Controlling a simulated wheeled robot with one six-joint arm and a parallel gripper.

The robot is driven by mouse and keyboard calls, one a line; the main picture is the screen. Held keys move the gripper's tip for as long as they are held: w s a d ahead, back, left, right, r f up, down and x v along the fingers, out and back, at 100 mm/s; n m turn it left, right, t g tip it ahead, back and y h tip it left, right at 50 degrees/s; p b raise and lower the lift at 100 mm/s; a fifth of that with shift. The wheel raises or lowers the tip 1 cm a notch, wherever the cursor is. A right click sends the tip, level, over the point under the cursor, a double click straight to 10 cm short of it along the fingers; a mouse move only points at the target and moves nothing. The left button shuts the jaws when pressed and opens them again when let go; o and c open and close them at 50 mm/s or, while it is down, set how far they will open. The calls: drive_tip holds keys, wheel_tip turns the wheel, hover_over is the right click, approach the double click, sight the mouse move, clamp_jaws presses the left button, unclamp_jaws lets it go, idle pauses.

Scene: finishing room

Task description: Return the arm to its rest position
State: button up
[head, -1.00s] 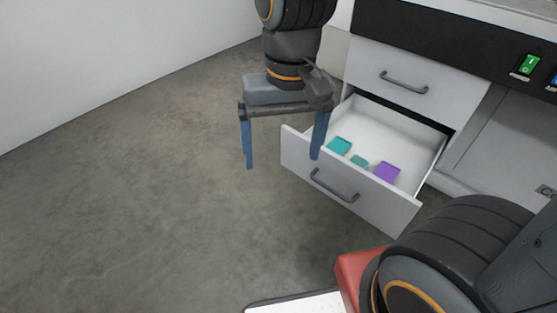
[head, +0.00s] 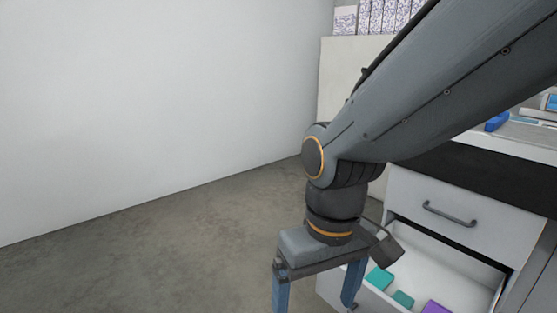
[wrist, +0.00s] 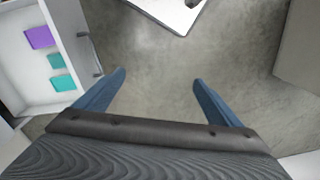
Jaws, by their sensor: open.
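My gripper (head: 317,292) points down in the head view, just left of the open drawer and partly in front of it. Its two blue fingers are wide apart with nothing between them. In the wrist view my gripper (wrist: 158,82) is also open and empty, over bare floor. My arm reaches in from the upper right of the head view.
The open lower drawer (head: 456,272) holds teal pieces (head: 379,277) and a purple piece (head: 435,307). A shut drawer (head: 449,212) sits above it. Blue items (head: 497,122) lie on the worktop. A white wall (head: 150,100) and bare floor (head: 150,260) fill the left.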

idle(0.6)
drive_tip(key=d+r+m+p, duration=0.4)
drive_tip(key=d+r+p, duration=0.8)
drive_tip(key=p, duration=1)
wheel_tip(320, 180, up, 4)
drive_tip(key=shift+s+d+f+h+p, duration=0.1)
drive_tip(key=shift+s+d+h+p, duration=0.2)
drive_tip(key=shift+s+d+p, duration=0.1)
drive_tip(key=shift+w, duration=0.1)
